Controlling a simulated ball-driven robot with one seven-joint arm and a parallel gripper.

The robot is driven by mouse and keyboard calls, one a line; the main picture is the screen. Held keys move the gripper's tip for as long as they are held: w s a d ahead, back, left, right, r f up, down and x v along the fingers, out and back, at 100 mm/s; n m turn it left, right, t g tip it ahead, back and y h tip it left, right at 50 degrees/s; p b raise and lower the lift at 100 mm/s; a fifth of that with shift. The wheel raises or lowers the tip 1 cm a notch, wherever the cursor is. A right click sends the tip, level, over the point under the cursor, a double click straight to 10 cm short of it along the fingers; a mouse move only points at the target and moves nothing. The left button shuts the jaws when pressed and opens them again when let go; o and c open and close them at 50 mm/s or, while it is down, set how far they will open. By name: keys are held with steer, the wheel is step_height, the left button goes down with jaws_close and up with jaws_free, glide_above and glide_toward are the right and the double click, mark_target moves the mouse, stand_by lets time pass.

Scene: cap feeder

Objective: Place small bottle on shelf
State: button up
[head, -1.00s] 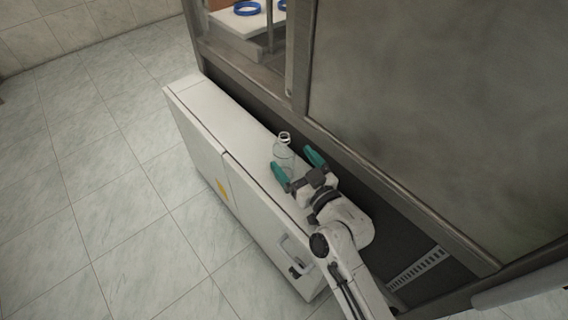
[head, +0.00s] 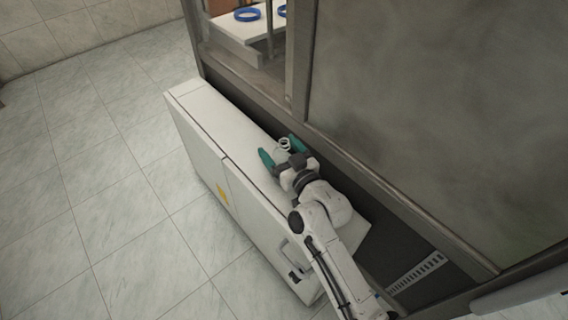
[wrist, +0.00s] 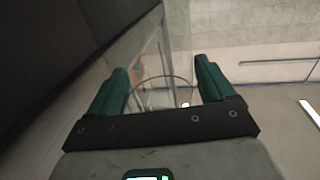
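The small bottle (head: 284,142) is clear and stands upright on the top of a low white cabinet (head: 222,122), beside the dark machine frame. My gripper (head: 282,152) has two green fingers, one on each side of the bottle. In the wrist view, the fingers (wrist: 163,85) are spread wide, and a thin, clear curved outline of the bottle (wrist: 165,77) shows between them. Whether the fingers touch the bottle is unclear. The bottle's lower part is hidden by my gripper in the head view. I cannot tell which surface is the shelf.
A tall machine with a metal frame and a large grey panel (head: 440,110) rises right behind the cabinet. Blue rings (head: 247,14) lie on a white surface (head: 240,27) inside it. The cabinet's far left top is bare. Open tiled floor (head: 90,180) lies to the left.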

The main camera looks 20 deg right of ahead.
steer(key=c, duration=0.9)
steer(key=shift+r, duration=0.1)
